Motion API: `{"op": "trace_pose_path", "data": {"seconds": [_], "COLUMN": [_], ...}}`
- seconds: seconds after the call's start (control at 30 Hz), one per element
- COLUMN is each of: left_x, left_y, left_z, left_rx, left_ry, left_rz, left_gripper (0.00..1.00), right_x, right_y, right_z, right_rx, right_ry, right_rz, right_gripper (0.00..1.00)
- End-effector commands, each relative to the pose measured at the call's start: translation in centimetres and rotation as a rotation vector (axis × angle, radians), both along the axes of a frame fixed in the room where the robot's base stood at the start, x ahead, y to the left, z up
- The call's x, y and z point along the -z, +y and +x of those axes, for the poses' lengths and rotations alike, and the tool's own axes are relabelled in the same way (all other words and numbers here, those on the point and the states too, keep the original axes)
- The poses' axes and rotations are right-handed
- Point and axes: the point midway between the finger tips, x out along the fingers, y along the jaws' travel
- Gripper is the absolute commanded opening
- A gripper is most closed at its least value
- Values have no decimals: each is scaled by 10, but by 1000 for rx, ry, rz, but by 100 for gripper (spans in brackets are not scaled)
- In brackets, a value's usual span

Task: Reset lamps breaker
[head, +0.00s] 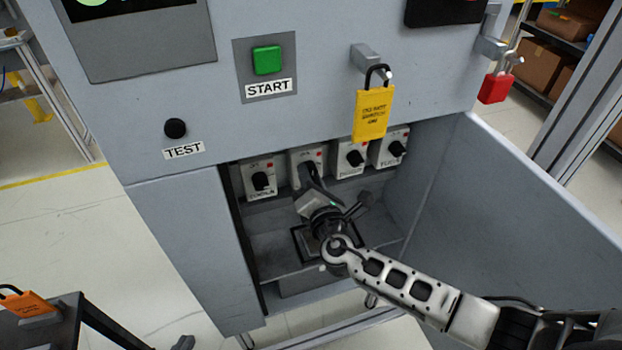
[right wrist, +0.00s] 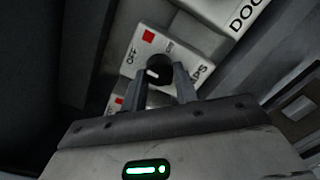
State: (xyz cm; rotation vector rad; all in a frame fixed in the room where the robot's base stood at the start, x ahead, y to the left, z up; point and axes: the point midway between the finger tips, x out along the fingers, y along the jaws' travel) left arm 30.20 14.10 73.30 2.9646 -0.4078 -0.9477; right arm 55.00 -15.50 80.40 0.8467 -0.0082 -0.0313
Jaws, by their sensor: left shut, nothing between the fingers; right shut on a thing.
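The lamps breaker (head: 296,158) is second from left in a row of rotary breakers inside the open lower bay of the grey cabinet. In the right wrist view its white plate (right wrist: 141,47) has OFF and ON marks, a red square and a label ending in "PS". Its black knob (right wrist: 158,68) sits between the fingers of my right gripper (right wrist: 162,72), which is shut on it. In the head view my right gripper (head: 312,178) reaches up into the bay and partly hides this breaker. My left gripper is not in view.
Other breakers stand beside it, one on the left (head: 260,178) and two on the right (head: 351,158). A yellow tagged padlock (head: 373,112) hangs above the bay. The open door (head: 540,200) stands on the right, behind my arm. A green START button (head: 267,60) is above.

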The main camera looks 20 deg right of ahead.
Motion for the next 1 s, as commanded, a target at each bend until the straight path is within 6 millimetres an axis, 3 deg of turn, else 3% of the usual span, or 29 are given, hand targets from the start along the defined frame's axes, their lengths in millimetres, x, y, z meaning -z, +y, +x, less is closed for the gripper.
{"op": "trace_pose_path", "data": {"seconds": [1.0], "left_x": [21], "left_y": [-7], "left_z": [2], "left_rx": [-17], "left_ry": [-41], "left_rz": [-81], "left_gripper": [0], "right_x": [-3], "right_y": [-1], "right_z": [0], "right_rx": [5], "right_ry": [29], "right_rz": [906], "right_gripper": [7]}}
